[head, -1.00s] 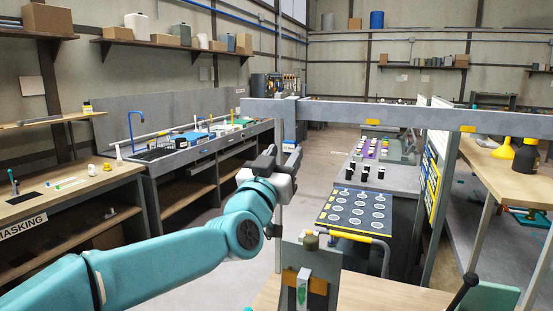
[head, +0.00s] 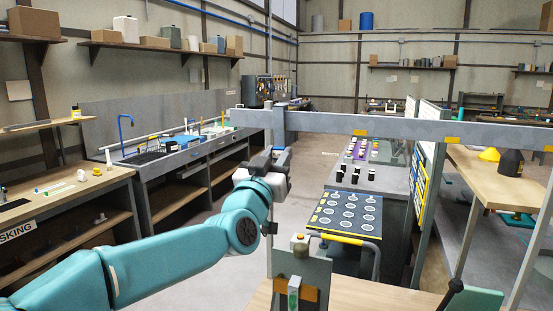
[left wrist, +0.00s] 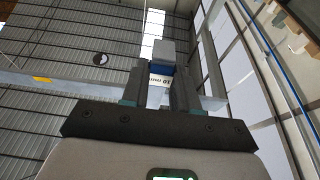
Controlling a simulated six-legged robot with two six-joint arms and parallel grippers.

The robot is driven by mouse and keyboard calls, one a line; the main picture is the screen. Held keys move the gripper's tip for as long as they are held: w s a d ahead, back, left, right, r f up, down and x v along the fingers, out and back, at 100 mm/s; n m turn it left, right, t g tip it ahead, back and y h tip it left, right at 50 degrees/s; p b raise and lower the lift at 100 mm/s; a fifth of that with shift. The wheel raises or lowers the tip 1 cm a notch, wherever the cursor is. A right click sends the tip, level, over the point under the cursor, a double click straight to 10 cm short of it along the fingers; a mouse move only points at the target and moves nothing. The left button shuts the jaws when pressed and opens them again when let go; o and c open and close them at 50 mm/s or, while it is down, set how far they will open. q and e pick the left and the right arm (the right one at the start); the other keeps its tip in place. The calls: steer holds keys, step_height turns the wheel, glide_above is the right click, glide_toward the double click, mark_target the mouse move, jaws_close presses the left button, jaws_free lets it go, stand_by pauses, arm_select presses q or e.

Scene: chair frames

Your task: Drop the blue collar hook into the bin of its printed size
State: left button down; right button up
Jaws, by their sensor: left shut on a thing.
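My left gripper (head: 281,152) is raised near the middle of the head view, in front of the grey crossbeam's post. In the left wrist view its two fingers (left wrist: 158,88) are shut on the blue collar hook (left wrist: 157,69). The hook shows a grey block at its tip, a blue band and a white label with dark print. The print appears upside down and looks like "10 mm", but it is small and partly hidden by the fingers. In the head view the hook is too small to make out clearly. I cannot pick out the size bins.
A dark panel with white rings (head: 346,212) stands beyond a yellow-and-grey rail. A long grey bench (head: 160,172) runs along the left, a wooden table (head: 500,180) stands right. Floor between is clear.

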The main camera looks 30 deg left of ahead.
arm_select(q)
steer(key=shift+w+r+p, duration=0.1)
steer(key=shift+r+p, duration=0.4)
steer(key=shift+r, duration=0.25)
steer(key=shift+s, duration=0.2)
stand_by(1.0)
steer(key=shift+s+d+b, duration=0.2)
steer(key=shift+s+b, duration=0.1)
steer(key=shift+s, duration=0.4)
steer(key=shift+s+d+b, duration=0.15)
steer(key=shift+s+b, duration=0.15)
steer(key=shift+s, duration=0.35)
steer(key=s, duration=0.3)
steer(key=s+d+r, duration=0.1)
steer(key=s, duration=0.1)
steer(key=shift+d, duration=0.1)
steer(key=shift+w, duration=0.1)
stand_by(0.6)
